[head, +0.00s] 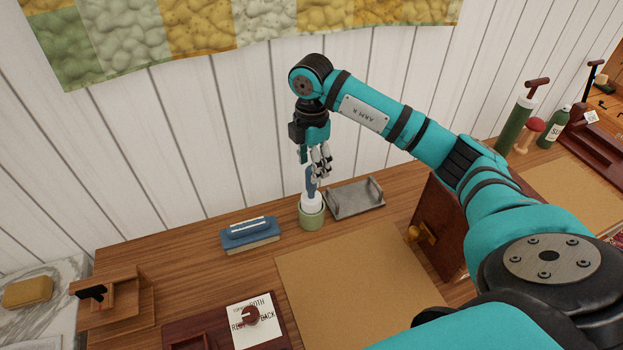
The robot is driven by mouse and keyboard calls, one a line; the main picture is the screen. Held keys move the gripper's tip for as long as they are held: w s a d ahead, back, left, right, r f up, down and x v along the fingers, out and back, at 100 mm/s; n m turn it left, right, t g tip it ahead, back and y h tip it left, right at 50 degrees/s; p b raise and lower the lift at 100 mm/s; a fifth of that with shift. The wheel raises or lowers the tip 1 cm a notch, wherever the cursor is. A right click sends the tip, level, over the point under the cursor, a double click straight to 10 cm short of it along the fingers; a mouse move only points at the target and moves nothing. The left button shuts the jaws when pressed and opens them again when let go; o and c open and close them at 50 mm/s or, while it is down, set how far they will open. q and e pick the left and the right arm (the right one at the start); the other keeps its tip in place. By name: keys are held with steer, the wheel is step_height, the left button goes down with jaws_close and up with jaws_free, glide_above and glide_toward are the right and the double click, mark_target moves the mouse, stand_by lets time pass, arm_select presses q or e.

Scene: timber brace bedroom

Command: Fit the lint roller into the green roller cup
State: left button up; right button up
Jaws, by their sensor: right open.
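The lint roller (311,199) has a white roll and a blue handle. It stands upright in the green roller cup (312,217) near the back of the wooden desk. The lower part of the roll is hidden inside the cup. My right gripper (318,175) is open and points down over the blue handle, with its fingers at the handle's upper end. I cannot tell whether a finger touches the handle. My left gripper is not in view.
A grey metal tray (355,199) stands close to the right of the cup. A blue brush (249,233) lies to the left. A tan mat (352,290) lies in front, largely clear. A brown wooden box (440,222) stands at the right, under my arm.

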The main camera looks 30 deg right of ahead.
step_height(320, 180, up, 7)
steer(key=shift+f+b, duration=0.2)
steer(key=shift+b, duration=0.3)
